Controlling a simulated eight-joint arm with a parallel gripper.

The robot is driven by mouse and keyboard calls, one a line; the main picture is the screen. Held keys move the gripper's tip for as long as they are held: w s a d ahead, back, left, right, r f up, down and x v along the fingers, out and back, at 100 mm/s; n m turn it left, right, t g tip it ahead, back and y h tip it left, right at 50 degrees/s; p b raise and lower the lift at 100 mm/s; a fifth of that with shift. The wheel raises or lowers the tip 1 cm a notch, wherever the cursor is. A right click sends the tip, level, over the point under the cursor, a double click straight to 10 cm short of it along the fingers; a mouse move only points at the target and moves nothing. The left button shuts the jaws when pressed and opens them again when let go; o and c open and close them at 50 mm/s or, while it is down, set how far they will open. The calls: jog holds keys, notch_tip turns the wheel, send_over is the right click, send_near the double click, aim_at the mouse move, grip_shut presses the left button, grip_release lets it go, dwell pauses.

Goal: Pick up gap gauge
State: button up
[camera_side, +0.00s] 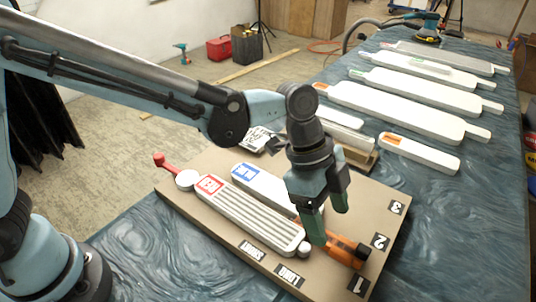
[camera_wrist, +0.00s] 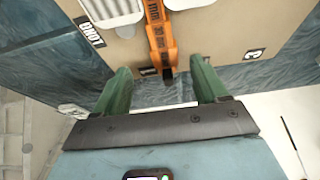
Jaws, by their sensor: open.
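The orange tool with black markings, which looks like the gap gauge (camera_side: 343,250), lies on the tan board (camera_side: 225,158) near its right edge, partly hidden by my gripper. In the wrist view the gauge (camera_wrist: 160,32) runs down from the top, its dark end pointing towards the gap between my fingers. My gripper (camera_side: 329,227) is open, pointing down over the gauge. In the wrist view my gripper (camera_wrist: 160,75) has its green fingers apart, one each side of the gauge's line, with nothing held between them. I cannot tell the exact height above the gauge.
On the board, a ribbed white relief with a red label (camera_side: 250,215) lies beside a blue-labelled relief (camera_side: 262,184). A red-handled tool (camera_side: 172,168) sits at the left. Several long white reliefs (camera_side: 390,110) lie on the blue table (camera_side: 480,200) behind.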

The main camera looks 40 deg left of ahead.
aim_at(335, 241)
jog(key=shift+w+x, duration=0.1)
jog(key=shift+x, duration=1.3)
jog(key=shift+w+x, duration=0.15)
jog(key=shift+x, duration=1.25)
jog(key=shift+a, duration=0.2)
jog(key=shift+c, duration=0.3)
jog(key=c, duration=1.2)
